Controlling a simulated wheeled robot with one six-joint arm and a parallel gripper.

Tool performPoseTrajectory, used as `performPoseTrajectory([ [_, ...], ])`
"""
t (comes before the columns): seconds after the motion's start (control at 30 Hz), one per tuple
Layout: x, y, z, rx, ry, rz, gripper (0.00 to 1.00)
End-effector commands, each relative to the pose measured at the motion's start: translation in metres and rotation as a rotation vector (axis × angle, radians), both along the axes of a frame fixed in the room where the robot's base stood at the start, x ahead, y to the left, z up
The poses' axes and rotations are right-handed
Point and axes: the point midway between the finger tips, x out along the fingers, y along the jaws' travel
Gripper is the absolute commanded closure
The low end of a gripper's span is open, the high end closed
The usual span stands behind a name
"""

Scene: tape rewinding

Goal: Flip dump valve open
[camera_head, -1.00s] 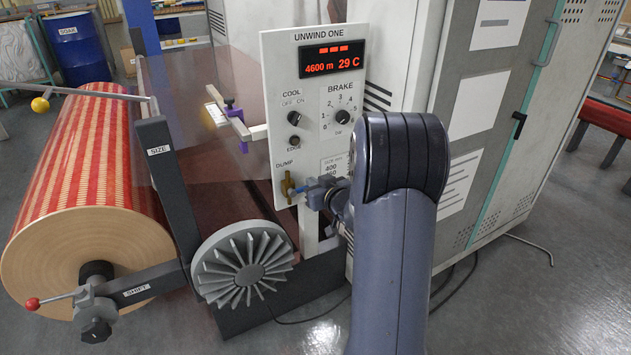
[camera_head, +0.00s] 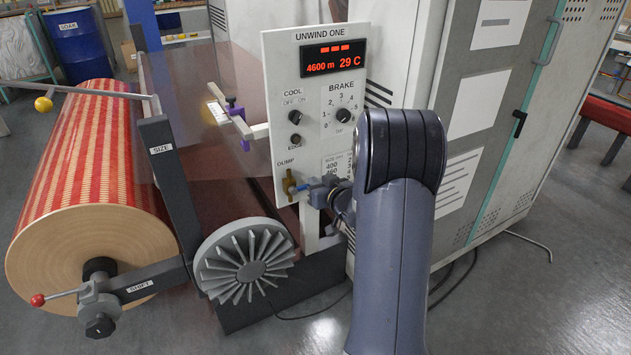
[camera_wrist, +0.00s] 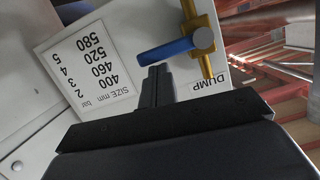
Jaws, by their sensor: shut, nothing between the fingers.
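The dump valve is a brass body (camera_head: 289,184) low on the left edge of the white panel, under the DUMP label. In the wrist view the brass valve (camera_wrist: 206,62) runs up and down the picture, with its blue lever (camera_wrist: 166,50) reaching left, roughly crosswise to the body. My gripper (camera_wrist: 158,70) is shut and empty. Its fingertips lie right at the lever's lower edge in the wrist view, near the free end; whether they touch is unclear. In the head view my gripper (camera_head: 318,190) is just right of the valve, and the lever blends with it there.
The UNWIND ONE panel (camera_head: 308,105) carries a display, a brake dial (camera_head: 343,115) and a cool knob (camera_head: 295,118). A finned grey wheel (camera_head: 246,262) stands below left of the valve. A striped roll (camera_head: 95,175) is farther left. A grey cabinet (camera_head: 500,110) stands behind my arm.

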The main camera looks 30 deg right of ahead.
Motion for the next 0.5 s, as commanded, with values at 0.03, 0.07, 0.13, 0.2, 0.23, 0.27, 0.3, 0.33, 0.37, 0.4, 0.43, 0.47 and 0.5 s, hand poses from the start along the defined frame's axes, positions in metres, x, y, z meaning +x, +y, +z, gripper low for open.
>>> performPoseTrajectory([
  [0.03,0.000,-0.001,-0.001,0.009,0.003,-0.001,1.00],
  [0.07,0.000,-0.001,-0.001,0.014,0.004,0.000,1.00],
  [0.13,0.000,-0.001,-0.001,0.034,0.004,-0.001,1.00],
  [0.2,-0.001,-0.002,-0.003,0.057,0.006,-0.001,1.00],
  [0.23,0.000,-0.002,-0.004,0.070,0.008,-0.002,1.00],
  [0.27,0.000,-0.002,-0.004,0.085,0.007,-0.001,1.00],
  [0.3,0.000,-0.003,-0.005,0.107,0.008,0.000,1.00],
  [0.33,0.000,-0.003,-0.006,0.125,0.010,-0.001,1.00],
  [0.37,0.000,-0.003,-0.007,0.145,0.011,0.000,1.00],
  [0.4,0.000,-0.004,-0.008,0.174,0.011,0.000,1.00],
  [0.43,0.000,-0.004,-0.010,0.199,0.013,-0.001,1.00],
  [0.47,0.000,-0.004,-0.011,0.225,0.014,-0.001,1.00],
  [0.5,-0.001,-0.005,-0.014,0.262,0.015,-0.002,1.00],
])
